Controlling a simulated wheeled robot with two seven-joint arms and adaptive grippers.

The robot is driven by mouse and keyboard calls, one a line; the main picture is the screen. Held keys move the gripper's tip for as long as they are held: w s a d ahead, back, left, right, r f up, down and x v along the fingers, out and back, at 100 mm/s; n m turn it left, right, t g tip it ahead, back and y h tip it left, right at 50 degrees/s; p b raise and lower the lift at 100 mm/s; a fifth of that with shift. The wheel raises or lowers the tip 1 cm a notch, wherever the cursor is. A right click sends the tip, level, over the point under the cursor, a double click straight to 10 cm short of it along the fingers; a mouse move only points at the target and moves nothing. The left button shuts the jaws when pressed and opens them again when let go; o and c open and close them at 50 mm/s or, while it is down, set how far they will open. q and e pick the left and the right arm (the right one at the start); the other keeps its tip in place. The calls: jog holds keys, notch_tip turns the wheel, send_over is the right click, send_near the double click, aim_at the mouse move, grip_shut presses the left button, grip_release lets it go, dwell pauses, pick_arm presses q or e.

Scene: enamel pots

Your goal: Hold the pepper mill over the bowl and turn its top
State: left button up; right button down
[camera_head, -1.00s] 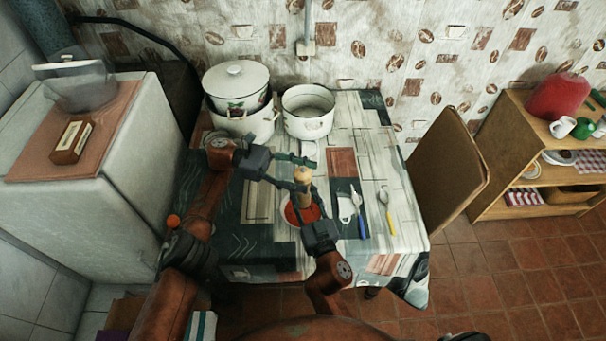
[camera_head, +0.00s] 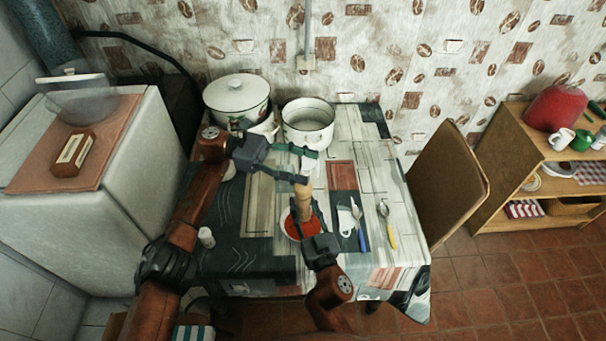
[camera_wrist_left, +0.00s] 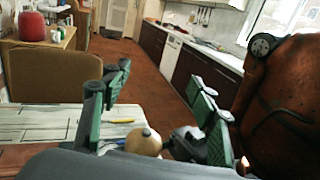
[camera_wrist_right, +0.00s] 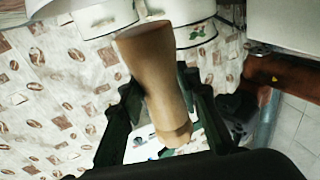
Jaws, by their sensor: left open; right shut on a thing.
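The wooden pepper mill (camera_head: 304,203) stands roughly upright over the bowl (camera_head: 287,229), which has red contents. My right gripper (camera_head: 303,217) is shut around the mill's body; the right wrist view also shows the mill (camera_wrist_right: 153,75) between its fingers. My left gripper (camera_head: 297,164) is open just above and behind the mill's top. In the left wrist view the mill's round top (camera_wrist_left: 144,142) shows low between the spread green fingers; I cannot tell whether they touch it. The right fingers hide part of the bowl.
A lidded pot (camera_head: 236,97) and an open white pot (camera_head: 308,124) stand at the back of the table. A blue-handled utensil (camera_head: 359,226) and a yellow-handled spoon (camera_head: 387,224) lie right of the bowl. A small white shaker (camera_head: 206,238) stands left. A chair (camera_head: 440,185) is at the right.

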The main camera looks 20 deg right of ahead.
pick_arm(q)
jog(key=shift+r, duration=0.2)
jog(key=shift+f, duration=0.4)
jog(key=a+f+n+t+h, duration=0.2)
jog(key=a+f+n+t, duration=0.2)
jog(key=f+n+t, duration=0.35)
jog(key=n+t, duration=0.3)
jog(key=t, duration=0.6)
send_near(296, 193)
jog(key=shift+g+h, duration=0.25)
jog(key=shift+h, duration=0.15)
jog(key=x, duration=1.3)
jog(key=shift+w+a+f, duration=0.15)
jog(key=shift+w+f, duration=0.1)
jog(key=shift+w, duration=0.05)
jog(key=shift+c, duration=0.4)
